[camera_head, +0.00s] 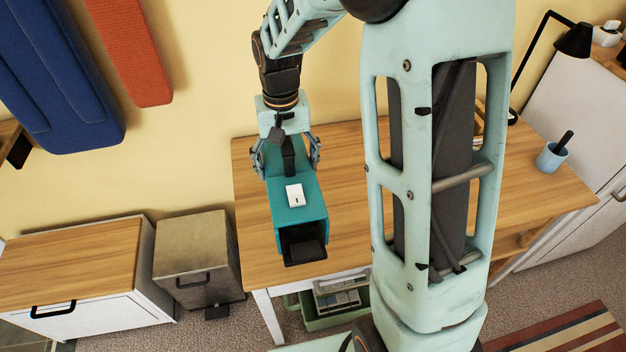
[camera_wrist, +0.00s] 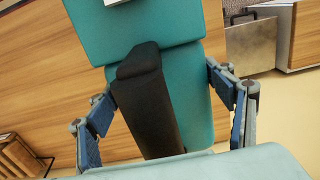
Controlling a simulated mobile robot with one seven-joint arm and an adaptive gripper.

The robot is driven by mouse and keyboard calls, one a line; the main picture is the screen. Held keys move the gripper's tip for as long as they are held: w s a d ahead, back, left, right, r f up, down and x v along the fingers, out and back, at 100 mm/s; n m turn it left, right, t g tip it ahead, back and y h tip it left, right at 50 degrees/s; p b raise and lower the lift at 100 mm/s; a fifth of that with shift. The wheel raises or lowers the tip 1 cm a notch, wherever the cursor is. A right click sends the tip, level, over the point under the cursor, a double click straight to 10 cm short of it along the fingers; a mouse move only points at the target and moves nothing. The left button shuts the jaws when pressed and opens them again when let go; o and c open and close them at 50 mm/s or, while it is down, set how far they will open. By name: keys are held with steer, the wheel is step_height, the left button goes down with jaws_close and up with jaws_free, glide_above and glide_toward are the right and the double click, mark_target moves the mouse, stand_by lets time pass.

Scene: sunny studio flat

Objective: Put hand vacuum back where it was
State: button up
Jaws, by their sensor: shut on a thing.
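The hand vacuum (camera_head: 313,210) has a teal body, a white panel on top, a dark handle and a black open nozzle. In the head view it is over the left part of the wooden desk (camera_head: 345,160), its nozzle toward the front edge. I cannot tell whether it touches the desk. My gripper (camera_head: 292,158) comes from above and behind and is shut on the vacuum at its handle end. In the wrist view the teal body and black handle (camera_wrist: 150,105) lie between my fingers (camera_wrist: 165,110).
A blue cup (camera_head: 551,157) with a dark item and a black lamp (camera_head: 573,40) are at the right. A bin (camera_head: 195,255) and a low cabinet (camera_head: 75,265) stand left of the desk. A green crate (camera_head: 318,320) is below. Blue (camera_head: 70,80) and orange panels hang on the wall.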

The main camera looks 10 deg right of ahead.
steer(key=d, duration=0.1)
steer(key=w+d+f, duration=0.1)
steer(key=w+d, duration=0.1)
steer(key=shift+w+f, duration=0.25)
steer(key=shift+w+d+f, duration=0.5)
steer(key=shift+d+f, duration=0.15)
steer(key=shift+f, duration=0.85)
steer(key=shift+w+d+f, duration=0.45)
steer(key=shift+d+f, duration=0.2)
steer(key=shift+f, duration=0.85)
steer(key=shift+w+d+f, duration=0.5)
steer(key=shift+d+f, duration=0.15)
steer(key=shift+f, duration=0.85)
steer(key=shift+f, duration=0.15)
steer(key=o, duration=1.1)
step_height(320, 180, up, 12)
steer(key=shift+r, duration=0.15)
